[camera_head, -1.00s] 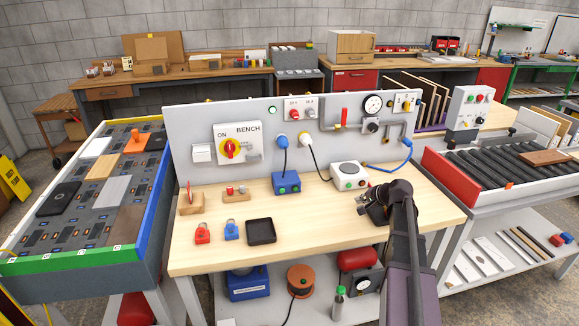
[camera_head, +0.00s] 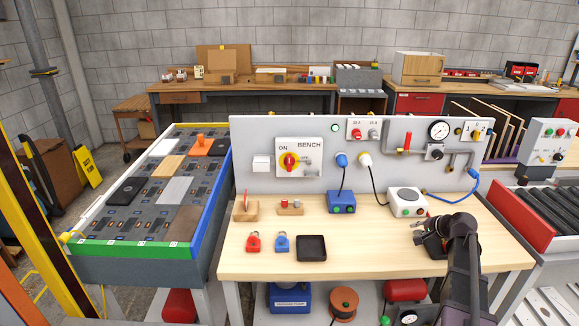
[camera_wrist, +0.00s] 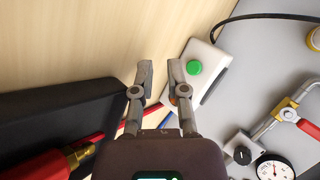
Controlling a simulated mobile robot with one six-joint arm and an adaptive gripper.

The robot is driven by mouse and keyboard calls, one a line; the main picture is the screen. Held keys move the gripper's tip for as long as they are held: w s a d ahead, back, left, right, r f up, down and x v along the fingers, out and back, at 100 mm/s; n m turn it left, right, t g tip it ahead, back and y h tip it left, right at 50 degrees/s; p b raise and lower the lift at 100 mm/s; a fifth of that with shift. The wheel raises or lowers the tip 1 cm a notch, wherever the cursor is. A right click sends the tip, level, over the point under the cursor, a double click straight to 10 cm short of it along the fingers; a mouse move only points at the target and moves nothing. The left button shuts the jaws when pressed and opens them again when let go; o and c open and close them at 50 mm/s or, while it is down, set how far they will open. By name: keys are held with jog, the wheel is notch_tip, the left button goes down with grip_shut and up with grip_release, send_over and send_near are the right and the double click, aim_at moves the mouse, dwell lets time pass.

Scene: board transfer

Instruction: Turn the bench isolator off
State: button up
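The bench isolator is a red rotary knob on a yellow disc (camera_head: 289,162), on a white plate (camera_head: 300,152) marked ON and BENCH, at the left of the grey upright panel. The red handle looks upright, near the ON mark; the lettering on its right is too small to read. My gripper (camera_head: 425,229) is low over the right part of the bench, well to the right of the isolator. In the wrist view my gripper (camera_wrist: 161,72) has its fingers apart with nothing between them. The isolator is not in the wrist view.
The white box with green button (camera_head: 406,202) is close to my gripper and shows beside its right finger (camera_wrist: 201,70). A blue socket box (camera_head: 341,203), red padlock (camera_head: 253,244), blue padlock (camera_head: 282,243) and black tray (camera_head: 311,249) stand on the bench. Cables hang from the panel.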

jog(key=o, duration=0.3)
jog(key=shift+r, duration=0.4)
notch_tip(320, 180, up, 4)
jog(key=p, duration=0.5)
jog(key=shift+r, duration=0.15)
